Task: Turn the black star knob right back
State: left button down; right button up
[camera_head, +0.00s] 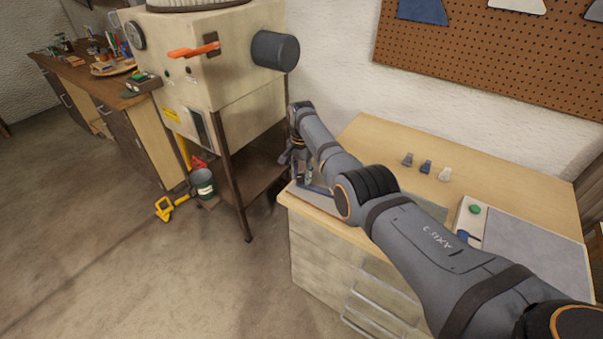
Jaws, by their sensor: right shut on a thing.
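My right gripper (291,158) is at the left end of the wooden bench (480,173), pointing down beside a low blue-grey fixture (313,190) on the bench corner. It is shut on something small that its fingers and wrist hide. I take this to be the black star knob, but its shape and how far it is turned cannot be made out. My left gripper is not in view.
A cream steam box (190,75) with an orange handle (193,50) stands on dark legs close left of the gripper. Small clips (426,167) and a grey panel (530,245) lie on the bench. A bucket (203,184) is on the floor.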

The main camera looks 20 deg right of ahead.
jog(key=n, duration=0.5)
jog(key=shift+n+p, duration=0.3)
jog(key=shift+p, duration=0.05)
jog(key=n, duration=1.1)
jog(key=shift+n, duration=0.4)
jog(key=n, duration=0.5)
jog(key=shift+n, duration=0.3)
jog(key=o, duration=1.2)
jog(key=shift+c, duration=0.2)
